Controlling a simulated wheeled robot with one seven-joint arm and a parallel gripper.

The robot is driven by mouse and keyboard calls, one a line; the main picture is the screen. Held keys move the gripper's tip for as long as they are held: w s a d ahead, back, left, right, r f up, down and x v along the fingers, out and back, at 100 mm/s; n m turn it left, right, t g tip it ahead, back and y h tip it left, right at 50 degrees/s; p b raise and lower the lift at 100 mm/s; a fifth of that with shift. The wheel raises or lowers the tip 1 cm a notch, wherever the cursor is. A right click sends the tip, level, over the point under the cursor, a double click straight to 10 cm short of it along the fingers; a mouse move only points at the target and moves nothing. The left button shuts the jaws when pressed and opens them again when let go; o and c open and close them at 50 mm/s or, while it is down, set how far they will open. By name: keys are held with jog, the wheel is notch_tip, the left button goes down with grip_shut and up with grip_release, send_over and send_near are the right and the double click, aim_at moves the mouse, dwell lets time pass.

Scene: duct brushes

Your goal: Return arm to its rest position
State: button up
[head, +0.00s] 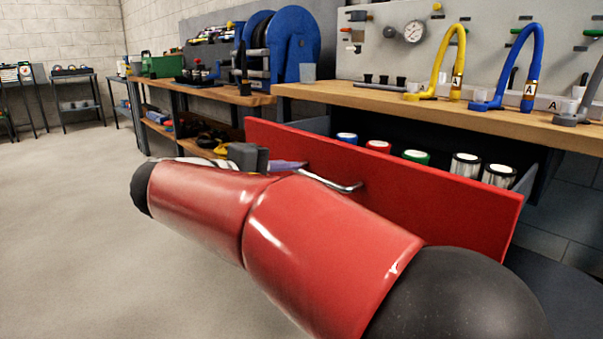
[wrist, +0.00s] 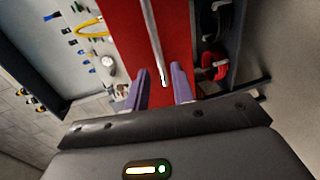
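My gripper (wrist: 160,86) shows in the wrist view with its two purple fingers apart. In the head view, a purple finger (head: 288,166) shows close to the left end of the silver drawer handle (head: 335,185), past my red arm. In the wrist view, the handle (wrist: 152,35) runs down the red drawer front (wrist: 122,30), and its end lies in line with the gap between the fingers. Red shows on both sides of it, so the fingers do not close on it. I cannot tell how deep the handle sits between them.
The red-fronted drawer (head: 440,205) stands pulled out under the workbench (head: 375,97), with several cans (head: 416,156) inside. Yellow (head: 459,60) and blue (head: 531,55) curved hoses stand on the bench. Open floor (head: 65,215) lies at left.

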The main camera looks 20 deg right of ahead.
jog(key=shift+v, duration=0.9)
jog(key=s+d+f+g+y+p, duration=0.1)
jog(key=s+d+f+y+p, duration=0.15)
jog(key=s, duration=0.25)
jog(key=s+d+f+g+y+p, duration=0.1)
jog(key=s+d+f+y+p, duration=0.1)
jog(key=s+d+y+p, duration=0.3)
jog(key=s+a+f+m+t+y+p, duration=0.1)
jog(key=s+a+f+m+y+p, duration=0.3)
jog(key=s, duration=0.5)
jog(key=a+f+y, duration=0.1)
jog(key=a+y, duration=0.1)
jog(key=y, duration=0.1)
jog(key=shift+s+f+m+t, duration=0.3)
jog(key=shift+s+f+t, duration=0.05)
jog(key=shift+s+t, duration=0.05)
